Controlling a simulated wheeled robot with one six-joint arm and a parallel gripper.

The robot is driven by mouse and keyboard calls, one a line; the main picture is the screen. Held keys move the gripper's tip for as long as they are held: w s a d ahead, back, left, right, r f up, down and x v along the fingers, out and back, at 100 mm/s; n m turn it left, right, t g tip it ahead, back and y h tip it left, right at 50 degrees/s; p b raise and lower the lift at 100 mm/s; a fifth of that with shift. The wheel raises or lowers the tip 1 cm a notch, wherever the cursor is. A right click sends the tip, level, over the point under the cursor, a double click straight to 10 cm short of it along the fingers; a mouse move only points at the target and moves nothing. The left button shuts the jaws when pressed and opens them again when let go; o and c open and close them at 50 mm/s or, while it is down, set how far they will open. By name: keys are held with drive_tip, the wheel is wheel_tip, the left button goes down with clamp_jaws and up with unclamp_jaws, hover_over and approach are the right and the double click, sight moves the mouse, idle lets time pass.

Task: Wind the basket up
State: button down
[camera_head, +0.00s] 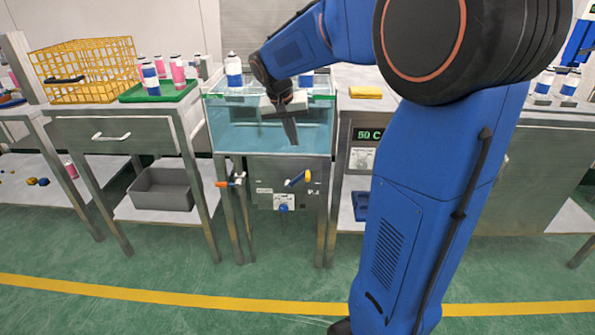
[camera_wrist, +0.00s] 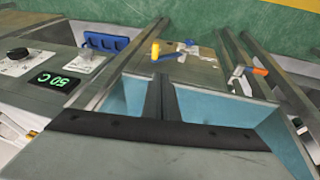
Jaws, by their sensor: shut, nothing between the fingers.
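A glass-walled water bath (camera_head: 240,139) with turquoise water stands at the centre on a metal stand; the water also shows in the wrist view (camera_wrist: 205,107). On its front panel is a blue crank-like handle with a yellow knob (camera_head: 308,175); the yellow knob also shows in the wrist view (camera_wrist: 155,49). A second handle with an orange end (camera_head: 222,184) sits at the front left. My gripper (camera_head: 292,138) is shut and empty, pointing down over the bath, apart from both handles. I cannot clearly make out the basket in the bath.
A yellow wire basket (camera_head: 85,65) and a green tray (camera_head: 160,92) with bottles stand on the left table. A 50 C display (camera_head: 369,134) and a yellow cloth-like item (camera_head: 365,92) are at the right. The floor in front is clear.

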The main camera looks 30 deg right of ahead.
drive_tip(key=f, duration=0.1)
approach(307, 173)
wheel_tip(307, 173, down, 5)
drive_tip(key=w, duration=0.1)
drive_tip(key=shift+d+f, duration=0.25)
drive_tip(key=shift+d, duration=0.55)
drive_tip(key=shift+s+d, duration=0.1)
drive_tip(key=shift+s+d+f, duration=0.15)
drive_tip(key=shift+f, duration=0.05)
